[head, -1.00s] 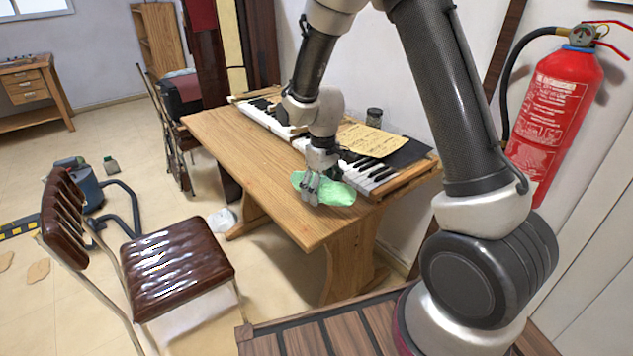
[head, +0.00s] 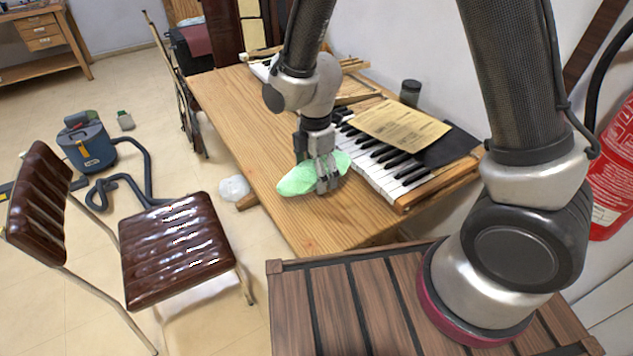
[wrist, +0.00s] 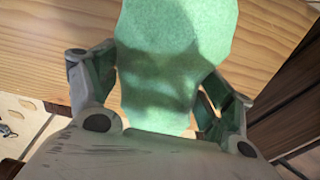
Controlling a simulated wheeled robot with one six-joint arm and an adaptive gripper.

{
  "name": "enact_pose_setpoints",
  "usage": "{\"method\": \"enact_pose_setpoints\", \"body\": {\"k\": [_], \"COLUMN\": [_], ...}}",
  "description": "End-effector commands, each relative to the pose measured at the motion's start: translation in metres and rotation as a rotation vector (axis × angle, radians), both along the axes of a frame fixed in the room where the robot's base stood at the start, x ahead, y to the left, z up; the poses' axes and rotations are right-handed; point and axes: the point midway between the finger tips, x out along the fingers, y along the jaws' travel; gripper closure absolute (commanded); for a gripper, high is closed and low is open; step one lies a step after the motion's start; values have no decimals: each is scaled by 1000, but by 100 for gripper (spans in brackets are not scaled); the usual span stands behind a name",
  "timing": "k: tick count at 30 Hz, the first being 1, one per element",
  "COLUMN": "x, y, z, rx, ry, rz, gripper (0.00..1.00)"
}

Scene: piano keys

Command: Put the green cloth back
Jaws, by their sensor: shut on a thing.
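The green cloth (head: 298,181) is pale green and is at the table's near part, left of the piano keys. My gripper (head: 328,187) points down over it and is shut on it. In the wrist view the cloth (wrist: 172,65) lies between the two fingers of my gripper (wrist: 160,95) and spreads out past them, over the wooden table. I cannot tell whether the cloth touches the tabletop.
The wooden table (head: 235,115) bears a piano keyboard (head: 385,175) with a yellowed paper (head: 403,129) on it, and a dark jar (head: 410,92). A brown chair (head: 175,245) stands at left. A blue vacuum cleaner (head: 88,145) is on the floor behind it.

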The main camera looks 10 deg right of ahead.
Motion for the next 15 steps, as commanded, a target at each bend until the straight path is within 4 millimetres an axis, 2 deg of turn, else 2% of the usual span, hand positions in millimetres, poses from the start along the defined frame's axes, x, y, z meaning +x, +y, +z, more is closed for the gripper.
{"method": "enact_pose_setpoints", "body": {"k": [7, 15], "x": [-1, 0], "y": [-1, 0], "z": [-37, -40], "rx": [-2, 0], "ry": [2, -1], "rz": [-2, -2], "gripper": [54, 54]}}
